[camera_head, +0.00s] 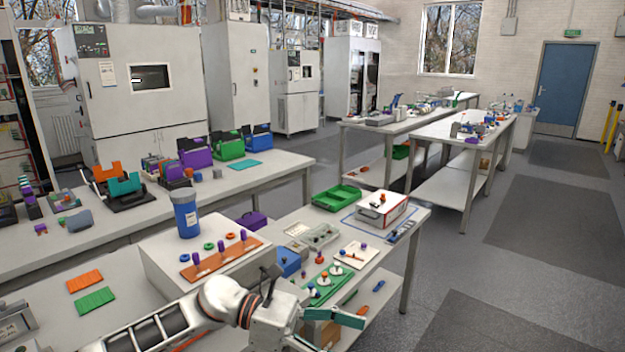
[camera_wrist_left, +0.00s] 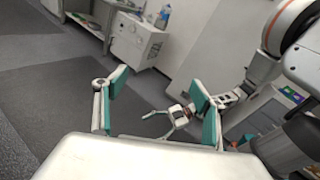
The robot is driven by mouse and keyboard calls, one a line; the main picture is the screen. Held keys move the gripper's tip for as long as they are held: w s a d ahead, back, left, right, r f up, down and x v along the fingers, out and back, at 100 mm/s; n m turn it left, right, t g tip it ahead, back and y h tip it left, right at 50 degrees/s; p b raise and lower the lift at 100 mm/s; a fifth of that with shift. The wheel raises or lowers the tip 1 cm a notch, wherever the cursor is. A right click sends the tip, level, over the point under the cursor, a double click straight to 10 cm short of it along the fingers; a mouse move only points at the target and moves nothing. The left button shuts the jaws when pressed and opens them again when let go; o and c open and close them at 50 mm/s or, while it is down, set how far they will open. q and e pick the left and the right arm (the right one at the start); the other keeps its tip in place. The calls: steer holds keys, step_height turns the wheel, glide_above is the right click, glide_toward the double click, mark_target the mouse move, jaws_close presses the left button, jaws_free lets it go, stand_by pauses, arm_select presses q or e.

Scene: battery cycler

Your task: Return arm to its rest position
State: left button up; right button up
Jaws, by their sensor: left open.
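My left arm (camera_head: 160,325) reaches in from the bottom left of the head view. Its gripper (camera_head: 338,322) is over the front edge of the near bench, close to the green board. In the left wrist view the gripper (camera_wrist_left: 158,88) has its two teal-padded fingers wide apart with nothing between them. Beyond the fingers, the wrist view shows what looks like my other arm, with a small gripper (camera_wrist_left: 170,123) at its end.
The near bench holds a green board (camera_head: 325,286) with pegs, an orange peg board (camera_head: 222,260), a blue canister (camera_head: 186,213), a green tray (camera_head: 337,198) and a red-white box (camera_head: 382,208). Grey floor (camera_head: 480,270) is free to the right. A long bench (camera_head: 262,178) stands behind.

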arm_select(q)
steer(key=w+a+f+m+t+y, duration=0.15)
steer(key=a+f+m+t, duration=0.45)
steer(key=m, duration=0.6)
steer(key=w+a+f+m+t+y, duration=0.1)
steer(key=a+f+m+t+y, duration=0.25)
steer(key=m+t, duration=0.55)
steer(key=w+a+f+m+t+y, duration=0.1)
steer(key=a+f+m+t, duration=0.4)
steer(key=m, duration=0.9)
steer(key=s+a+f+n+g+y, duration=0.3)
steer(key=s+a+f+n, duration=0.3)
steer(key=s+f, duration=0.3)
steer(key=s+a+f+n+g+y, duration=0.2)
steer(key=s+a+f+n+y, duration=0.3)
steer(key=f, duration=0.7)
steer(key=s+a+n, duration=0.2)
steer(key=s+a, duration=0.1)
steer(key=s, duration=0.1)
steer(key=shift+a+f+g, duration=0.15)
steer(key=shift+f+g, duration=0.2)
steer(key=shift+g, duration=0.05)
